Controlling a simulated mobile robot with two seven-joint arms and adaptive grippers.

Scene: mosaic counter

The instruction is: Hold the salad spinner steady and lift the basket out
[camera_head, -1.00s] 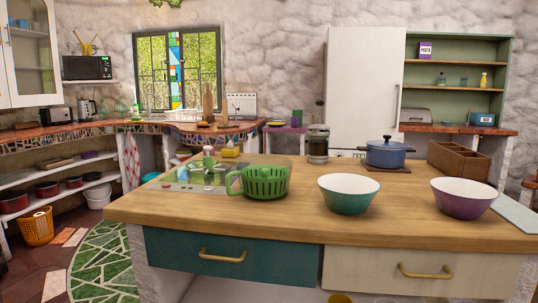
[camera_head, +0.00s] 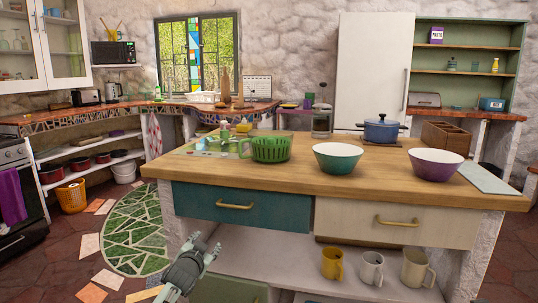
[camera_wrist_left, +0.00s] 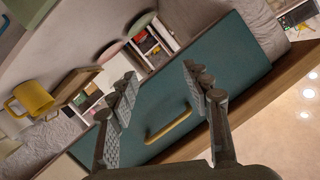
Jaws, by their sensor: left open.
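The salad spinner (camera_head: 270,149) stands upright on the wooden counter top (camera_head: 350,180) in the head view. It is green, with slotted sides and a loop handle on its left. I cannot tell the basket apart from an outer bowl. My left gripper (camera_head: 208,247) is low in front of the counter, below the teal drawer and well apart from the spinner. In the left wrist view my left gripper (camera_wrist_left: 160,84) is open and empty, with the teal drawer front and its gold handle (camera_wrist_left: 168,123) beyond its fingers. My right gripper is not in view.
A teal bowl (camera_head: 337,168) and a purple bowl (camera_head: 436,173) stand right of the spinner. A blue pot (camera_head: 382,132) and wooden box (camera_head: 449,135) are behind them. The counter's front edge and drawers lie above my left gripper. Mugs (camera_head: 371,268) stand on the lower shelf.

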